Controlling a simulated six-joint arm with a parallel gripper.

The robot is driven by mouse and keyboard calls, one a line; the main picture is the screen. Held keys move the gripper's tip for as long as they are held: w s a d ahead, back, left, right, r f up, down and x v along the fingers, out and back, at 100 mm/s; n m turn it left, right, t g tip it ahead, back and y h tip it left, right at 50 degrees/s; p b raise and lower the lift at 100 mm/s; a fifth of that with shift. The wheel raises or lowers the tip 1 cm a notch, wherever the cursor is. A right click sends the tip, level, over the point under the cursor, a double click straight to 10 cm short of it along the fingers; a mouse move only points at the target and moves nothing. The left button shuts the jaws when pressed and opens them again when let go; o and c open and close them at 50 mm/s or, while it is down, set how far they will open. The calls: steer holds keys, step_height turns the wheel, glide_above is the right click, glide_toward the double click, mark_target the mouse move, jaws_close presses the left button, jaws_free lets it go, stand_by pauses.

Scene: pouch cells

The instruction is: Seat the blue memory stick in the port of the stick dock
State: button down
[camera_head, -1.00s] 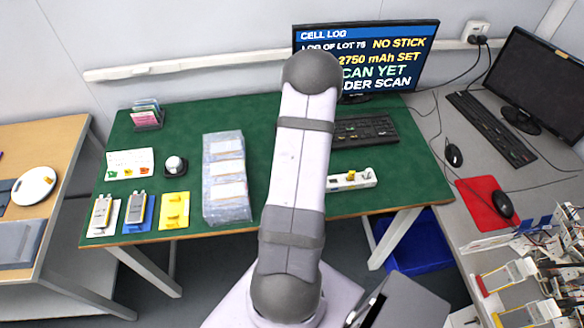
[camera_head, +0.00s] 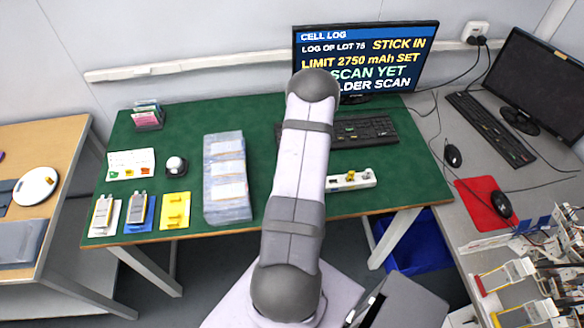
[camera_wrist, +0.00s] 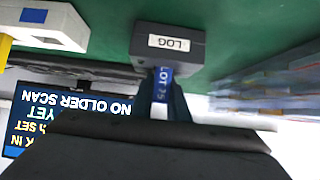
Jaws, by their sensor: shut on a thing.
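In the wrist view, the blue memory stick (camera_wrist: 162,77), marked LOT 75, sits between the fingers of my gripper (camera_wrist: 163,98). Its far end meets the grey stick dock (camera_wrist: 168,42), which carries a LOG label. The port itself is hidden behind the stick. My gripper is shut on the stick. In the head view my arm hides the gripper, the stick and the dock. The monitor (camera_head: 365,62) in the head view reads STICK IN.
The green table (camera_head: 275,170) holds a keyboard (camera_head: 365,131), a white block with a yellow part (camera_head: 352,180), a clear tray of packs (camera_head: 226,180) and yellow, blue and white cell holders at the left. In the wrist view a white block (camera_wrist: 45,22) lies left of the dock.

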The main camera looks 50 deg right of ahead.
steer(key=shift+f, duration=0.1)
steer(key=shift+f, duration=0.1)
steer(key=c, duration=1.7)
jaws_free()
steer(key=shift+r, duration=0.25)
